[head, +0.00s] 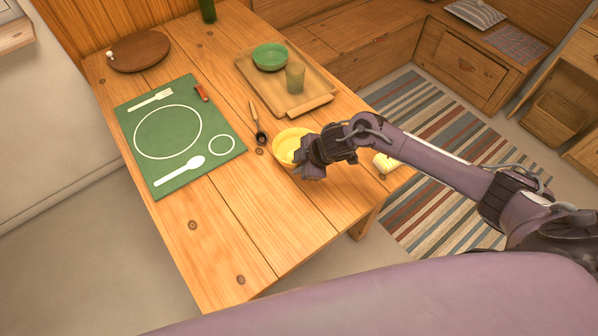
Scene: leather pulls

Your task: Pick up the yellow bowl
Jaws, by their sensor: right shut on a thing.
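The yellow bowl (287,146) is on or just above the wooden table, right of the green placemat. My right gripper (301,163) is at the bowl's right side, shut on its rim. The gripper hides the bowl's right part. I cannot tell whether the bowl touches the table. My left gripper is not in the head view.
A green placemat (205,166) with printed cutlery lies to the left. A wooden tray (263,93) holds a green bowl (270,57) and a cup (295,77). A dark-headed utensil (261,137) lies close by the bowl. A pale yellow item (384,163) sits at the right edge. The front table is clear.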

